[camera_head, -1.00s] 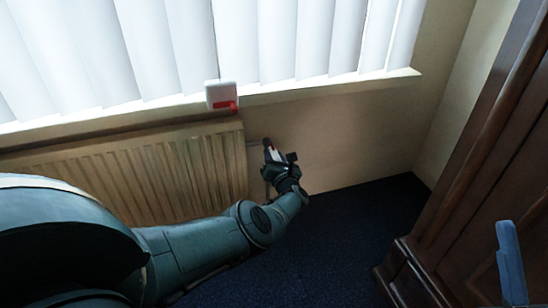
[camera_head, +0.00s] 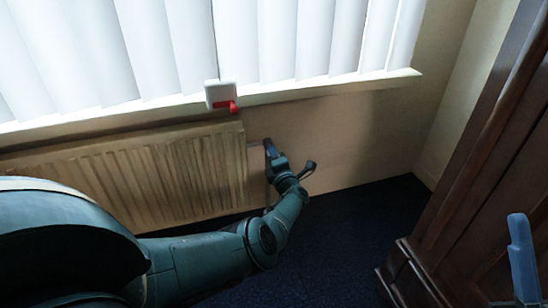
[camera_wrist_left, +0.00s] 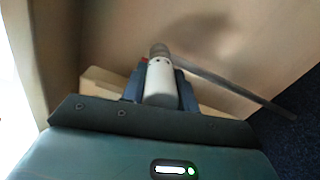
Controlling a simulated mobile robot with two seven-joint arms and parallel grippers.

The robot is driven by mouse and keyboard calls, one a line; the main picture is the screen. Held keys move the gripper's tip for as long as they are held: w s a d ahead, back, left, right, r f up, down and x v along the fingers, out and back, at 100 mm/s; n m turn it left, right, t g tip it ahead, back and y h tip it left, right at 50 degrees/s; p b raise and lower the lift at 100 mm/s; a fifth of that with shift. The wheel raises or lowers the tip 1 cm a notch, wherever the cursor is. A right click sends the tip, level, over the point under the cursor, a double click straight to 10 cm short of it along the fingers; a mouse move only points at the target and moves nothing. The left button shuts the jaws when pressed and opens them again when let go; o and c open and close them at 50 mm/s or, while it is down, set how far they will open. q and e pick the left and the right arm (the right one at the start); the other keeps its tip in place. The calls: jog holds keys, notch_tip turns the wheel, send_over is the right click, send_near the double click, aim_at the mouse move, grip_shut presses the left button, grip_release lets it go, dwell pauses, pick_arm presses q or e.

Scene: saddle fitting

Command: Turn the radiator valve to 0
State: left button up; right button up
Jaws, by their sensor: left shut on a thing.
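The radiator valve (camera_wrist_left: 160,84) is a white cylinder with small dark marks on its rim and a bit of red beside it. It sits between the blue-grey fingers of my left gripper (camera_wrist_left: 160,92), which is shut on it. In the head view my left gripper (camera_head: 269,149) is at the right end of the radiator (camera_head: 185,170) and hides the valve. The number the valve is set to cannot be read. A blue-grey finger-like part at the lower right edge looks like my right gripper (camera_head: 521,250); its opening does not show.
A pipe (camera_wrist_left: 235,88) runs from the valve along the wall. A white box with a red part (camera_head: 220,96) is on the windowsill (camera_head: 330,90) above. A dark wooden cabinet (camera_head: 470,180) stands at right. Dark blue carpet (camera_head: 340,240) is clear between.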

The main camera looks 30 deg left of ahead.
pick_arm(q)
jog(key=m, duration=1.1)
dwell(0.6)
jog(key=o, duration=1)
jog(key=shift+c, duration=0.2)
